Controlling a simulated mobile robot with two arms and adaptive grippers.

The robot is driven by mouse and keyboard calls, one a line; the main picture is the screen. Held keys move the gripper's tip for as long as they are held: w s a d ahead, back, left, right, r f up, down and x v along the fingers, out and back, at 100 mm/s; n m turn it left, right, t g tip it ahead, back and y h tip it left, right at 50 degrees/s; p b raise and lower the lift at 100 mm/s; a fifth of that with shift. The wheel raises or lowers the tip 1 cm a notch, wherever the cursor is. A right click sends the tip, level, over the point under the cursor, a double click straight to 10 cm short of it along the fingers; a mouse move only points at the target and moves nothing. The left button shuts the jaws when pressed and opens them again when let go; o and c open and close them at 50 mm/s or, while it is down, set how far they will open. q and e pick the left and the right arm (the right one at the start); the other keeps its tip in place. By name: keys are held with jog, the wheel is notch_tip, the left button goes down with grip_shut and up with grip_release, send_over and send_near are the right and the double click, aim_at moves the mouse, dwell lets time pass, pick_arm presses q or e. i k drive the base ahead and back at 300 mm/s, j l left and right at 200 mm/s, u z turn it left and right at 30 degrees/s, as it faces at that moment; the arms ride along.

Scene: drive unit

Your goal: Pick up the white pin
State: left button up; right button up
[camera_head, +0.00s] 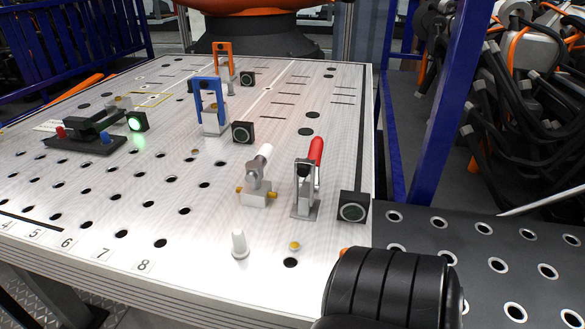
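The white pin (240,243) stands upright near the front edge of the light perforated table (100,210), to the right of the printed number 8. A small round yellow-topped piece (294,246) is to its right. Neither of my grippers shows. A black ribbed part, which seems to belong to my own arm, fills the bottom right of the view, apart from the pin. No fingers can be seen on it.
Behind the pin stand a clamp with a white tip (258,185) and a red-handled clamp (306,180). A blue clamp (209,105) and an orange clamp (224,65) are farther back. A dark perforated table (460,250) adjoins at right.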

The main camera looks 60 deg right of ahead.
aim_at(240, 250)
jog(key=z, duration=1.55)
